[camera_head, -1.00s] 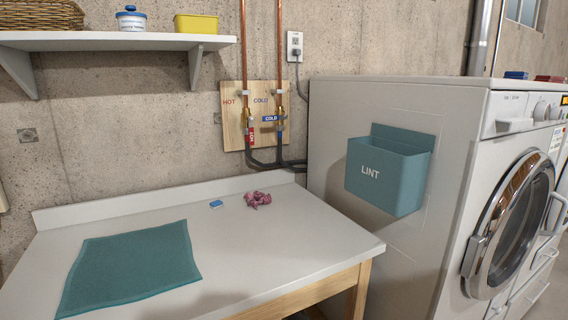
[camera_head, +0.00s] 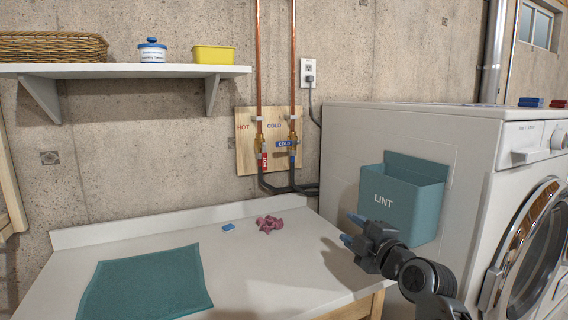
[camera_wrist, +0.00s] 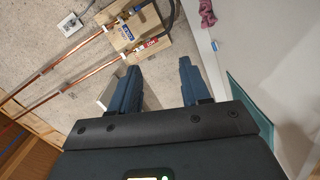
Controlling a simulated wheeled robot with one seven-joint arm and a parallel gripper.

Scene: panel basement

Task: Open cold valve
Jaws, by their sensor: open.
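The cold valve (camera_head: 291,144) is on the right copper pipe against a wooden board (camera_head: 245,158) on the concrete wall. Its blue handle labelled COLD lies crosswise to the pipe. The hot valve (camera_head: 264,158) has a red handle hanging down along the left pipe. In the wrist view the blue cold handle (camera_wrist: 127,32) and red hot handle (camera_wrist: 147,43) show at the top, beyond the fingers. My gripper (camera_head: 352,229) is open and empty, over the right part of the table, in front of and below the valves, touching neither. It also shows in the wrist view (camera_wrist: 158,85).
A white table (camera_head: 270,262) holds a teal cloth (camera_head: 145,285), a small blue block (camera_head: 228,227) and a crumpled pink cloth (camera_head: 269,224). A teal LINT bin (camera_head: 402,200) hangs on the washer side, close to my gripper. A shelf (camera_head: 130,71) is above the table.

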